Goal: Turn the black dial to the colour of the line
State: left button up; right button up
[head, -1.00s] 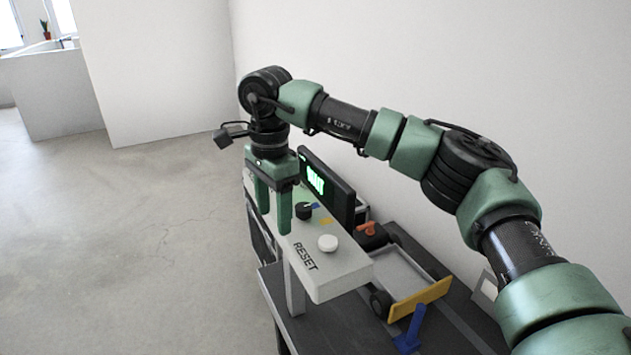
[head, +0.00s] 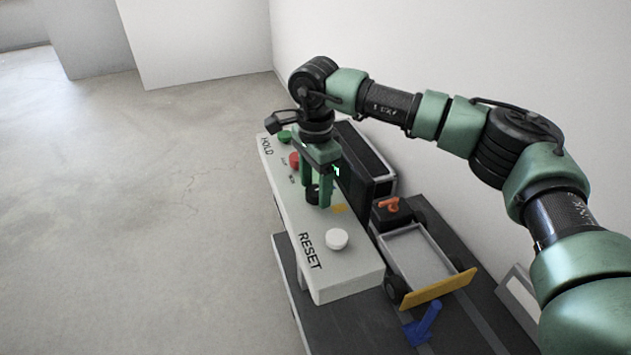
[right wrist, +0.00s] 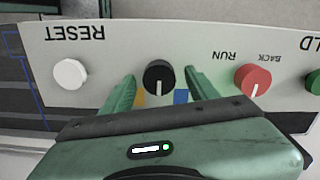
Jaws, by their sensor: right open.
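The black dial (right wrist: 159,75) sits on the white panel (right wrist: 215,100), and its white mark points down in the right wrist view, between a yellow patch (right wrist: 140,99) and a blue patch (right wrist: 181,97). In the head view the dial (head: 311,193) is partly hidden by the fingers. My right gripper (head: 318,198) is open, pointing down, with one finger on each side of the dial; I cannot tell whether they touch it. My left gripper is not in view.
A white RESET knob (head: 337,239) and a red knob (right wrist: 253,80) flank the dial. A green knob (head: 284,137) is at the panel's far end.

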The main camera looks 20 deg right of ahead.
jog(key=shift+s+a+f, duration=0.1)
jog(key=shift+a, duration=0.05)
jog(key=c, duration=1.2)
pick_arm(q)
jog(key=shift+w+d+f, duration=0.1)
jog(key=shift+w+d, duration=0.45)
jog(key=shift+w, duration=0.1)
pick_arm(e)
grip_shut()
jog(key=shift+f+m+b, duration=0.15)
jog(key=shift+m+b, duration=1.15)
jog(key=shift+m, duration=0.1)
jog(key=m+b, duration=0.1)
jog(key=m, duration=0.2)
jog(key=shift+b, duration=0.4)
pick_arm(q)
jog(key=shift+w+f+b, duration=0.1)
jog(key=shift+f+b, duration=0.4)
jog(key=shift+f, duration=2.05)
pick_arm(e)
jog(key=shift+m, duration=1.4)
jog(key=shift+r, duration=0.2)
jog(key=o, duration=1.2)
grip_release()
